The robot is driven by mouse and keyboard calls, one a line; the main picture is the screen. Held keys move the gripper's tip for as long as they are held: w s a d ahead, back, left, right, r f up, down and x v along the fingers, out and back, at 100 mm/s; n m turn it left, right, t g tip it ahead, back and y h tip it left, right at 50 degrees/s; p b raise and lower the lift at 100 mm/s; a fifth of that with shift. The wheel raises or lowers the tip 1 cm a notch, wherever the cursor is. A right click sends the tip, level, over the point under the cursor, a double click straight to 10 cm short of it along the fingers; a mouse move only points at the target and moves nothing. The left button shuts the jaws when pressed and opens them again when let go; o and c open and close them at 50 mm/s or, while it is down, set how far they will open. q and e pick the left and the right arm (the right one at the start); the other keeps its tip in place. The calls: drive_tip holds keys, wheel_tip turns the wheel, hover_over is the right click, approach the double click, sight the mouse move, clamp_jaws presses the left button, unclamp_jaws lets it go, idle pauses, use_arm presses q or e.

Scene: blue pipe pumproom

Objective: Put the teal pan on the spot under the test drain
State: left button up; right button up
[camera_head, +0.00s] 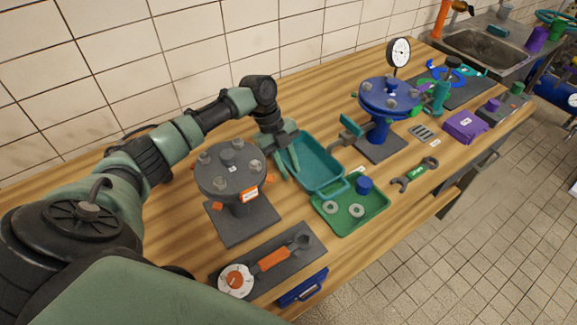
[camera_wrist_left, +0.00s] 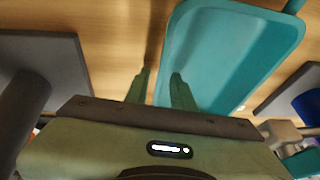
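The teal pan (camera_head: 318,164) lies on the wooden bench between the grey flanged stand and the blue flanged stand. It fills the upper right of the left wrist view (camera_wrist_left: 225,50). My left gripper (camera_head: 286,158) is at the pan's left long side. In the left wrist view its fingers (camera_wrist_left: 162,85) are apart: one is over the wood outside the rim, the other overlaps the pan. I cannot tell whether they touch the rim. A teal-handled fitting (camera_head: 351,126) sticks out left from the blue stand (camera_head: 385,105), possibly the test drain. The spot under it is not clearly distinguishable.
The grey flanged stand (camera_head: 230,175) is close left of my gripper. A green tray (camera_head: 345,222) with washers and a blue cup sits against the pan's front end. A wrench (camera_head: 415,174) lies right of it. A grey mat (camera_head: 268,262) with tools lies in front.

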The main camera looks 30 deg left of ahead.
use_arm(q)
drive_tip(key=shift+r, duration=0.15)
drive_tip(key=b+v, duration=0.2)
drive_tip(key=v, duration=1)
